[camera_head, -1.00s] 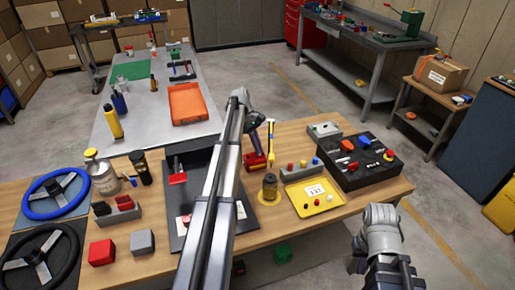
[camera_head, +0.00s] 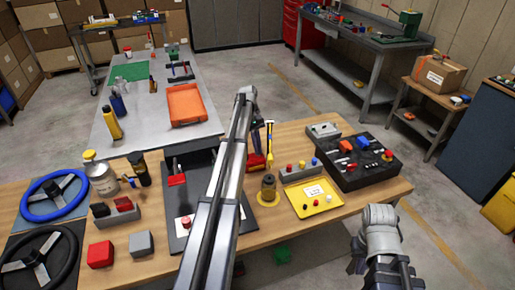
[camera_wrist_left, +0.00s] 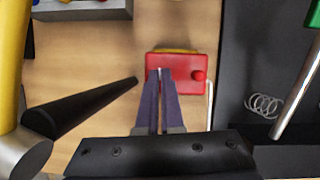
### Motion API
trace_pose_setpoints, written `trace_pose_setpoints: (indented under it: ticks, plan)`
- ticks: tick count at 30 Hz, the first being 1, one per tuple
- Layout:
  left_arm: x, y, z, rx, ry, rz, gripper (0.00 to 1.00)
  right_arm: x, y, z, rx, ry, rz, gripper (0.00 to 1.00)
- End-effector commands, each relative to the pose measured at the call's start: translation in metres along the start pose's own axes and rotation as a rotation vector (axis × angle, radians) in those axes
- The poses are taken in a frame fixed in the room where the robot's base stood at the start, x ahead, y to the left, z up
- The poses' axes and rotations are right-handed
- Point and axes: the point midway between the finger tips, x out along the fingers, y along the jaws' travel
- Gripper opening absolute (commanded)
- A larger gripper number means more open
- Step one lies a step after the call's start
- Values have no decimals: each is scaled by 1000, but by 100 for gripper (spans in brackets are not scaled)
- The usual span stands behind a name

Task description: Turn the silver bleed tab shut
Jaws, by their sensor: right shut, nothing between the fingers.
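A red block (camera_wrist_left: 187,72) with a round red knob lies under my left gripper, with a bit of yellow at its far edge. A thin silver sliver, which looks like the bleed tab (camera_wrist_left: 159,72), shows at the block's left part. My left gripper (camera_wrist_left: 160,73) has its two dark fingers close together, their tips on either side of this sliver. In the head view the red block (camera_head: 256,162) shows partly behind my left arm, which hides the tab and most of the fingers. My right arm shows at the lower right; its gripper is out of sight.
A yellow tray (camera_head: 318,206) and a black box with coloured knobs (camera_head: 358,172) stand to the right. A black tapered handle (camera_wrist_left: 85,105) lies left of the fingers. A dark tray (camera_wrist_left: 265,50) with a spring lies right.

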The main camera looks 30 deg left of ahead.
Motion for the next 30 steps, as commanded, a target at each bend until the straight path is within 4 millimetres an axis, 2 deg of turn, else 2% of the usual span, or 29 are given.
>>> trace_pose_setpoints:
  ticks: [8,17,26,30]
  plan:
    - [0,0,-1,-1,2,0,0,0,0,0,0,0,0,0]
    - [0,0,0,-1,1,0,34,0,0,0,0,0,0,0]
    - [-1,0,0,-1,0,0,34,-1,0,0,0,0,0,0]
    - [-8,0,0,-1,0,0,34,-8,1,0,0,0,0,0]
